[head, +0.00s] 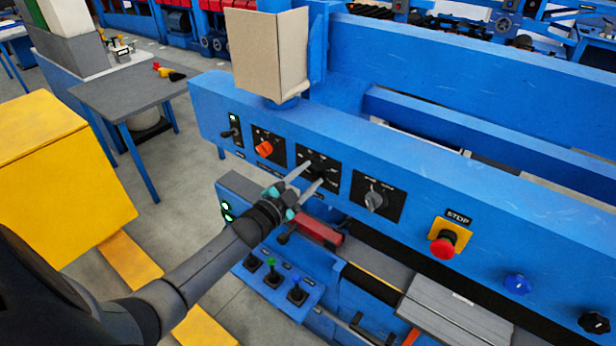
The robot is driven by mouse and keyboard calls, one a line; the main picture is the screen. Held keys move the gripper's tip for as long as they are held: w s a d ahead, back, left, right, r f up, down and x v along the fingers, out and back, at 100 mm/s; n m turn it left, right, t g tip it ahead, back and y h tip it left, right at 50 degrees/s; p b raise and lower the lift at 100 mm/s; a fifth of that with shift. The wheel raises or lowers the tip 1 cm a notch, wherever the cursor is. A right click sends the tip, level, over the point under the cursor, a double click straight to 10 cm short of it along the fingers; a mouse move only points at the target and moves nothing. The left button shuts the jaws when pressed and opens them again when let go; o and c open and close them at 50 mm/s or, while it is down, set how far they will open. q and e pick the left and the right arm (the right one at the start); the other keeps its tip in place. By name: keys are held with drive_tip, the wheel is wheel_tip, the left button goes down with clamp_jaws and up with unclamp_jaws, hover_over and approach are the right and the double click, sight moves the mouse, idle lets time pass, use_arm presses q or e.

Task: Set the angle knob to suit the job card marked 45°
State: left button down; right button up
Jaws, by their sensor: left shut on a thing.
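My left gripper (314,175) reaches in from the left to the blue control panel. Its two fingers are shut on a dark knob on a black dial plate (334,163), between the plate with the orange knob and the plate with the grey knob. The fingers hide most of the held knob, so its pointer angle cannot be told. The dial's marks are too small to read, and I cannot tell from its label whether it is the angle knob. I can make out no job card marked 45°. My right gripper is not in view.
An orange knob (264,149) is left of the held knob, and a grey knob (375,200) is right of it. A red stop button (443,247) and a blue button (516,284) are farther right. Several small levers stand on a blue box (262,294) below.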

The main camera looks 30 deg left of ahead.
use_arm(q)
drive_tip(key=shift+c, duration=1.6)
unclamp_jaws()
drive_tip(key=shift+s, duration=0.1)
drive_tip(key=s+a, duration=0.1)
drive_tip(key=s, duration=1.4)
